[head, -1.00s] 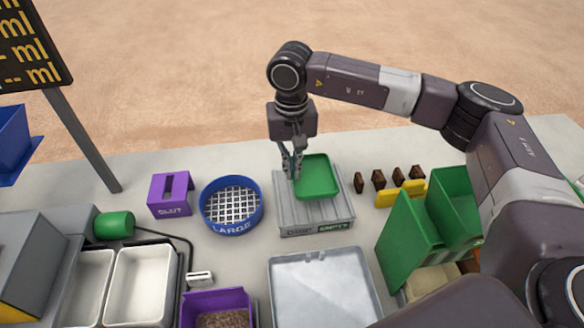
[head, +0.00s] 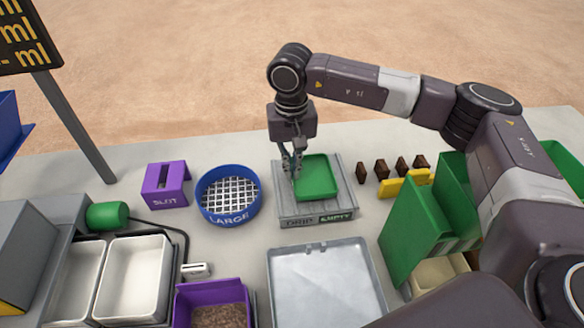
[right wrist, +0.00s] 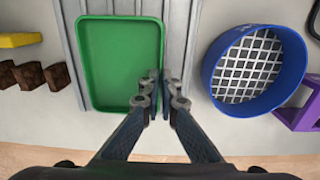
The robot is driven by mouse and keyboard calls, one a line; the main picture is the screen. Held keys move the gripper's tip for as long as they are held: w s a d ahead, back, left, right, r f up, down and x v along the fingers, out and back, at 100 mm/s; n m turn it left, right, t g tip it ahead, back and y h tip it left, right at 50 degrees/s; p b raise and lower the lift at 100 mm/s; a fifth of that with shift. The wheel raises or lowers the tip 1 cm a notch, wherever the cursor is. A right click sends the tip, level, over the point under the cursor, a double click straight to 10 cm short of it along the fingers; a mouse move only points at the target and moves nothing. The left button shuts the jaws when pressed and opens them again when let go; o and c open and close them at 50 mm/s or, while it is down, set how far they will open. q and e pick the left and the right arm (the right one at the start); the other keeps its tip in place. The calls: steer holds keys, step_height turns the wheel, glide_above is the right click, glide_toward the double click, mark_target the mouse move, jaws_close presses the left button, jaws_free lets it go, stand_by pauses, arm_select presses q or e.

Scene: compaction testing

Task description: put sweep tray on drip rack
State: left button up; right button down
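The sweep tray is a shallow green tray (head: 318,178) over the grey ribbed drip rack (head: 315,219). It looks level and low on the rack, toward its back right part; full contact with the ribs is hard to see. My right gripper (head: 292,168) is at the tray's left rim in the head view. In the right wrist view, the fingers (right wrist: 162,88) straddle the rim of the green tray (right wrist: 120,60), close together, with the rack (right wrist: 180,40) beneath. The tray is empty. My left gripper is not in view.
A blue sieve (head: 229,218) and a purple slot block (head: 166,186) stand left of the rack. Brown blocks (head: 381,169), a yellow piece (head: 405,184) and green bins (head: 420,215) stand to the right. A large grey tray (head: 325,290) lies in front.

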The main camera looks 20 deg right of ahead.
steer(key=shift+f+b, duration=0.35)
steer(key=shift+f, duration=0.1)
steer(key=shift+s+f, duration=0.1)
steer(key=shift+f, duration=0.2)
steer(key=shift+a+f+b, duration=0.15)
steer(key=shift+f+b, duration=0.15)
steer(key=shift+b, duration=0.3)
steer(key=c, duration=2.1)
jaws_free()
steer(key=r, duration=1)
steer(key=shift+w+r, duration=0.25)
steer(key=shift+r, duration=0.05)
steer(key=shift+w+d+p, duration=0.1)
steer(key=shift+d+p, duration=0.1)
steer(key=shift+p, duration=0.1)
